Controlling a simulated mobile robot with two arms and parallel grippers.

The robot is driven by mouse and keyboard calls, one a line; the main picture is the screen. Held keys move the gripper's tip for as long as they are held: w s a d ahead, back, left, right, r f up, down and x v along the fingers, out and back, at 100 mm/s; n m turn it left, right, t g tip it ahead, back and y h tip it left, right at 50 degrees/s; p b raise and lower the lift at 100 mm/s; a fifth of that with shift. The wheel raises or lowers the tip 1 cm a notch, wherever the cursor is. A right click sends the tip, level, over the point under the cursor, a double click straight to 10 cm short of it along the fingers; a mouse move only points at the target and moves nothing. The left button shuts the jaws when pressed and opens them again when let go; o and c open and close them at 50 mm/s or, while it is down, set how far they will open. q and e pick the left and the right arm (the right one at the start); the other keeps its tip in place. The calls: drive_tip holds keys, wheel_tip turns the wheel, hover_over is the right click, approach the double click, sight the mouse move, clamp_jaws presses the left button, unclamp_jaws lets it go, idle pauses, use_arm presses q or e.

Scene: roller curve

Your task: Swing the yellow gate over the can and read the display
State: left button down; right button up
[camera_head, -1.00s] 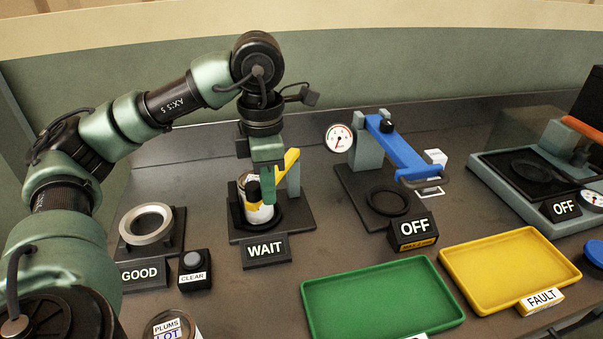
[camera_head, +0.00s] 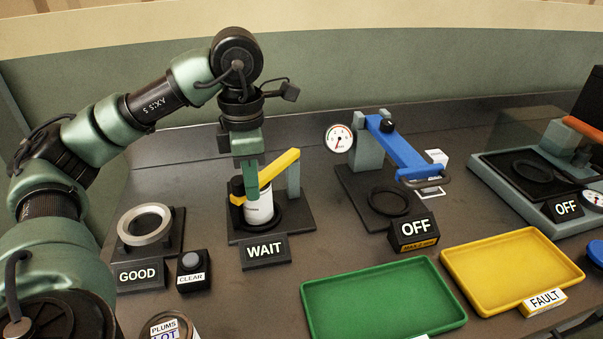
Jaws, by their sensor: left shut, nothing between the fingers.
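The yellow gate (camera_head: 276,169) is hinged on the grey post at the right of its dark base. The white can (camera_head: 260,209) stands upright in the ring on the base. The display (camera_head: 264,250) in front reads WAIT. My left gripper (camera_head: 251,192) points down, shut and empty, at the bar near its black end. Whether it touches the bar I cannot tell. My right gripper is not in view.
A metal ring stand (camera_head: 146,224) with a GOOD sign and a CLEAR button (camera_head: 191,262) are at left. A blue-armed station (camera_head: 400,150) marked OFF stands right. Green (camera_head: 385,298) and yellow (camera_head: 515,270) trays lie in front. A PLUMS can (camera_head: 168,327) is at the lower edge.

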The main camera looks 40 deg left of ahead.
sight(235, 178)
use_arm(q)
drive_tip(key=shift+a, duration=0.2)
drive_tip(key=shift+s+a+b, duration=0.2)
drive_tip(key=shift+a+b, duration=0.1)
drive_tip(key=shift+a, duration=1.45)
drive_tip(key=shift+w+a, duration=0.2)
drive_tip(key=shift+a, duration=1.3)
drive_tip(key=shift+d, duration=0.1)
drive_tip(key=shift+s+d+r, duration=0.1)
drive_tip(key=shift+s+d, duration=0.1)
drive_tip(key=shift+d, duration=0.3)
